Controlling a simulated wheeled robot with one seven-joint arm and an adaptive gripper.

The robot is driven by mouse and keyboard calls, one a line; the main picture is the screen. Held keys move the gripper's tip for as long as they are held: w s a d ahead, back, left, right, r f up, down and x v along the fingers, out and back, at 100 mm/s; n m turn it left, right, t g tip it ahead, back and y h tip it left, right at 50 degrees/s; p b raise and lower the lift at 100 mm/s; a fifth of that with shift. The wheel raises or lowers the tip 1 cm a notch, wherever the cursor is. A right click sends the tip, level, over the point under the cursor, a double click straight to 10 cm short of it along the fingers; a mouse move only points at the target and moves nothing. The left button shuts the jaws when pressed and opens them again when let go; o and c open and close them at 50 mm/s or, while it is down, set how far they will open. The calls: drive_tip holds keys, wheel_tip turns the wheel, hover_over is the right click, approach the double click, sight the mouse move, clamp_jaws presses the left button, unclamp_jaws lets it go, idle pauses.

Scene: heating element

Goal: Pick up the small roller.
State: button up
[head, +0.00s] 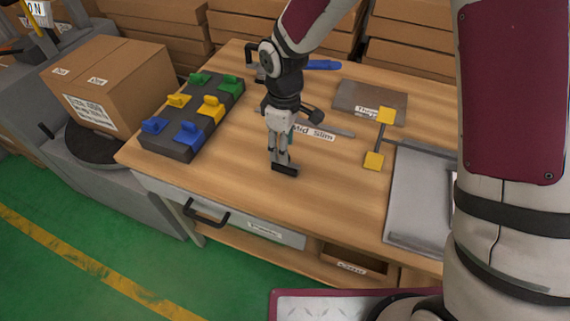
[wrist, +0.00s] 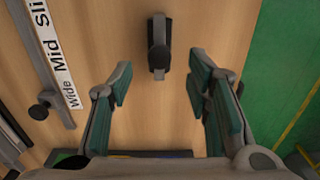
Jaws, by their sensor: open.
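A small dark roller (wrist: 159,50), with a short bar and a stubby upright part, sits on the bare wooden tabletop in the wrist view. In the head view, a dark piece that looks like this roller (head: 286,170) shows just below my gripper (head: 281,155). My gripper in the wrist view (wrist: 164,90) is open and empty, its green-padded fingers wide apart. The roller lies between the lines of the two fingers, ahead of the tips in the picture. I cannot tell the exact height gap.
A label strip reading Wide, Mid, Slim (wrist: 52,52) lies left of the roller, with a dark knobbed piece (wrist: 45,104) beside it. A black block with coloured clips (head: 190,135) stands left. A yellow-ended bar (head: 378,138) and grey tray (head: 408,195) lie right. Front tabletop is clear.

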drive_tip(key=shift+d+f, duration=0.1)
drive_tip(key=shift+f, duration=2.9)
clamp_jaws()
